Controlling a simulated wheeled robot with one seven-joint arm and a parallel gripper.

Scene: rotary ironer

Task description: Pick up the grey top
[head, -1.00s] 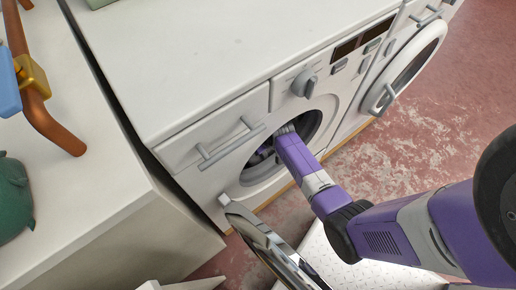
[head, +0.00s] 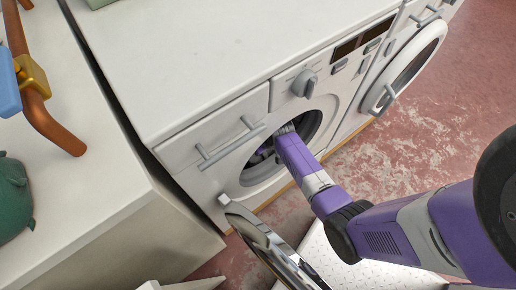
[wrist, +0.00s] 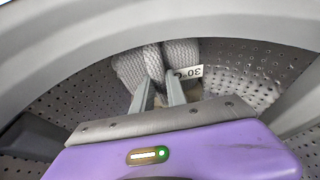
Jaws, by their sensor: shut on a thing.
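The grey top (wrist: 182,55) is a knitted light grey bundle inside the perforated drum, seen in the wrist view. A white tag reading 30° (wrist: 188,72) shows beside it. My gripper (wrist: 160,82) is shut on the grey top, with both fingers pinching its lower middle. In the head view my arm reaches through the open door of the washing machine (head: 240,170), and the fingertips and the top are hidden inside the drum.
The open round door (head: 262,240) hangs below and left of my arm. A second front-loading machine (head: 412,62) stands to the right. The drum wall (wrist: 250,75) surrounds my gripper. The red floor (head: 420,140) at the right is clear.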

